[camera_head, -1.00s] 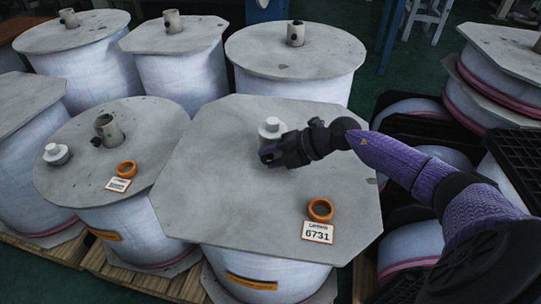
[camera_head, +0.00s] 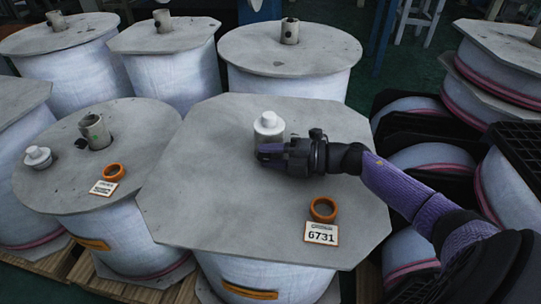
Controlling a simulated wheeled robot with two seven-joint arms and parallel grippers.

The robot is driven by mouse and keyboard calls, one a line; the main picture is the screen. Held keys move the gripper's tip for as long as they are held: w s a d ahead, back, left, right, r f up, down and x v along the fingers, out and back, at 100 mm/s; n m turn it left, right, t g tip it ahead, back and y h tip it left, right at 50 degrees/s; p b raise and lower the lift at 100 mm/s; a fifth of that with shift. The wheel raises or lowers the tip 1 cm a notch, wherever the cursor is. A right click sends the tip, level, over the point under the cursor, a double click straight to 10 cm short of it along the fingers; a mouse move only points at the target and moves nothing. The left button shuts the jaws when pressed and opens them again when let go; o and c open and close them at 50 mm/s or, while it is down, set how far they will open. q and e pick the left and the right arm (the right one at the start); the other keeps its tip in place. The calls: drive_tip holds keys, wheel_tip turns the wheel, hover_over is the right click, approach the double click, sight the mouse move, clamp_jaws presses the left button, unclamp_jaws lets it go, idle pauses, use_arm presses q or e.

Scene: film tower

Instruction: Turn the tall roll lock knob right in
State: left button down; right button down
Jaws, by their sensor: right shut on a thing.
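The tall roll (camera_head: 165,215) stands front and centre, with a grey eight-sided top plate. A white lock knob (camera_head: 268,124) stands upright near the middle of that plate, its rounded top in clear view. My right gripper (camera_head: 268,153) comes in from the right, low over the plate, and is shut on the lock knob. Its dark fingers hide the lower part of the knob, so the exact grip does not show. My left gripper is not in view.
An orange ring (camera_head: 323,209) and a label reading 6731 (camera_head: 321,233) lie on the plate's front right. The lower roll at left (camera_head: 60,185) carries another white knob (camera_head: 38,157), a grey core and an orange ring. Several rolls stand behind; black crates (camera_head: 400,120) are at right.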

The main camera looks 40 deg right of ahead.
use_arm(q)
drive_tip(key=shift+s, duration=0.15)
use_arm(e)
drive_tip(key=shift+f, duration=0.1)
drive_tip(key=c, duration=0.5)
unclamp_jaws()
drive_tip(key=shift+a, duration=0.1)
drive_tip(key=shift+o, duration=0.9)
drive_tip(key=p+v, duration=0.3)
drive_tip(key=v, duration=0.6)
drive_tip(key=shift+s+d+p, duration=0.25)
drive_tip(key=shift+p, duration=0.1)
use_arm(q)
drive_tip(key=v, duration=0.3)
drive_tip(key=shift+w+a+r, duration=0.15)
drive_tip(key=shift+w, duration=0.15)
use_arm(e)
drive_tip(key=shift+s+d, duration=0.1)
